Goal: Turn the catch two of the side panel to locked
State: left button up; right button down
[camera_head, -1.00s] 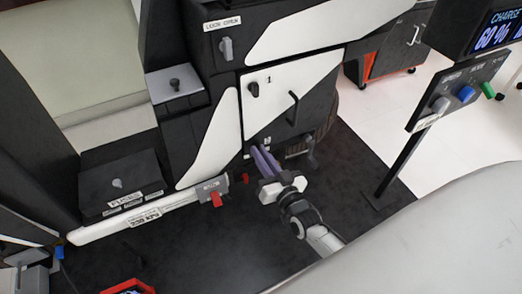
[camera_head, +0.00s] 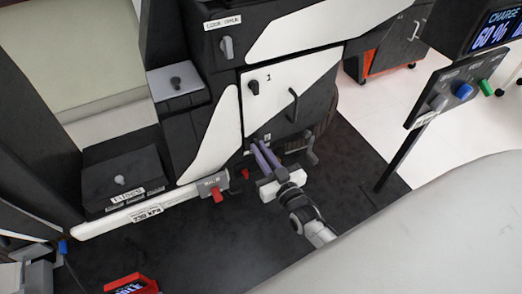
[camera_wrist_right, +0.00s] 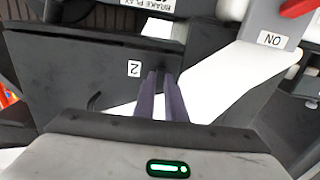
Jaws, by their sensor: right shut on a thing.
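The side panel (camera_head: 290,78) is black and white, with the label 1 beside its upper dark catch (camera_head: 253,89) and a black bar handle (camera_head: 293,107). Catch two is at the panel's lower edge, beside the label 2 (camera_head: 267,137). My right gripper (camera_head: 259,147), with purple-grey fingers, is shut on catch two there. The right wrist view shows the label 2 (camera_wrist_right: 134,69) just left of the fingertips (camera_wrist_right: 160,74). Little of catch two (camera_wrist_right: 159,69) shows between the fingers, so its turn is hard to read. My left gripper is not in view.
A red lever (camera_head: 217,194) on a grey block sits left of my right gripper. A post with a knob panel (camera_head: 455,92) stands at right. Dark mat (camera_head: 345,165) lies free between the panel and the post.

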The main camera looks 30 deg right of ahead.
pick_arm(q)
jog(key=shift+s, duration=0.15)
pick_arm(e)
jog(key=c, duration=1.8)
grip_release()
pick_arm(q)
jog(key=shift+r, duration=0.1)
pick_arm(e)
jog(key=shift+s, duration=0.1)
pick_arm(q)
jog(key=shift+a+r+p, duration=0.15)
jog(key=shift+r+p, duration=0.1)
jog(key=shift+p, duration=0.65)
pick_arm(e)
jog(key=s, duration=1)
jog(key=shift+a, duration=0.25)
